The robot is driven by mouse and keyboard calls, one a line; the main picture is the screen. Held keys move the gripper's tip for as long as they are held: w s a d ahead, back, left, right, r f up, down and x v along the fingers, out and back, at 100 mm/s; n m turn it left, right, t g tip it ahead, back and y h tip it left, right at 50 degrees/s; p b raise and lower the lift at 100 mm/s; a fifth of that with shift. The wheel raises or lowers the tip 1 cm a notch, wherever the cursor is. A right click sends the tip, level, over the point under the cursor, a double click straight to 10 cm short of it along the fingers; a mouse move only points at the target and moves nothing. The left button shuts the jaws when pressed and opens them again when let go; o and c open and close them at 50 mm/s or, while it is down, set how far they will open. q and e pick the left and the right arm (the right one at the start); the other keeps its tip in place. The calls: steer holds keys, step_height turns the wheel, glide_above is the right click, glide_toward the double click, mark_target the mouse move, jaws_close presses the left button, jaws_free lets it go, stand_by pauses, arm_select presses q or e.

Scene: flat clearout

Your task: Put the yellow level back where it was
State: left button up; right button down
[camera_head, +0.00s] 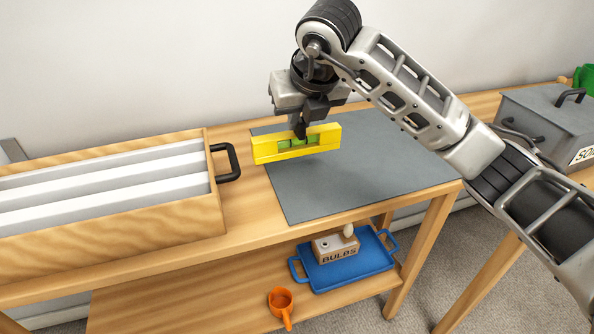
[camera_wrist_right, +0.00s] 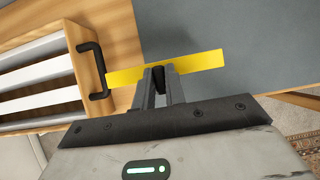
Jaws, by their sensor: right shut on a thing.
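The yellow level (camera_head: 264,151), with a green vial in its middle, is held near the left part of the grey mat (camera_head: 370,180) on the wooden table. My right gripper (camera_head: 301,130) is shut on the middle of the level from above. In the right wrist view the level (camera_wrist_right: 203,62) lies across the fingertips of my right gripper (camera_wrist_right: 159,72), with its left end close to the black handle of the wooden box. I cannot tell whether the level touches the mat or hangs above it. My left gripper is not in view.
A wooden box (camera_head: 120,228) with white dividers and a black handle (camera_head: 229,162) stands left. A grey toolbox (camera_head: 545,120) is far right. The mat's right side is clear.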

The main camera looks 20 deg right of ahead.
mark_target(303, 128)
step_height(303, 128, down, 3)
steer(key=shift+s+f, duration=0.1)
steer(key=shift+f, duration=2.4)
steer(key=c, duration=1.5)
jaws_free()
steer(key=shift+o, duration=0.2)
